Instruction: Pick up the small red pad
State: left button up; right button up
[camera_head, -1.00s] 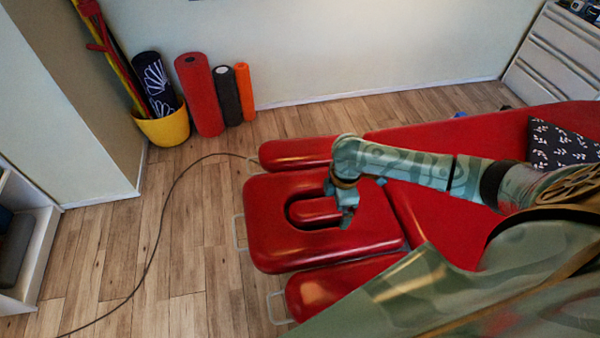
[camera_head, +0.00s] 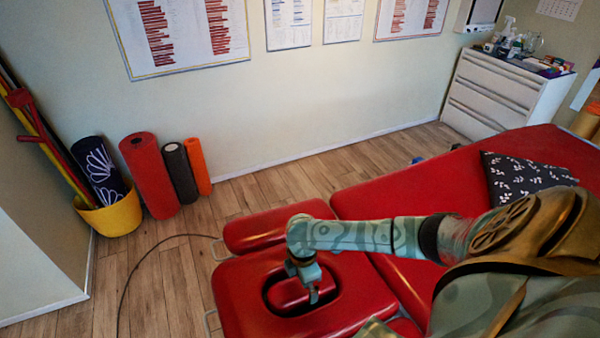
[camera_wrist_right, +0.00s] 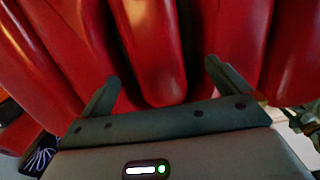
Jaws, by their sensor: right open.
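In the right wrist view the pad (camera_wrist_right: 155,45) runs between the two spread fingers of my right gripper (camera_wrist_right: 162,74). The gripper is open, with nothing clamped. I cannot tell whether the fingers touch the pad. My left gripper is not in view.
A red armrest (camera_head: 268,227) lies beside the headrest. The red table (camera_head: 385,196) stretches right to a dark patterned cushion (camera_head: 520,176). A yellow bucket (camera_head: 112,215) and upright rollers (camera_head: 150,175) stand by the wall. A cable (camera_head: 135,268) crosses the floor.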

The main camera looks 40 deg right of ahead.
aim_at(301, 290)
jog(key=f, duration=0.1)
jog(key=f+b, duration=0.1)
jog(key=f, duration=0.1)
jog(key=f+b, duration=0.1)
jog(key=f, duration=0.1)
jog(key=shift+w, duration=0.35)
jog(key=shift+c, duration=0.3)
jog(key=c, duration=1.1)
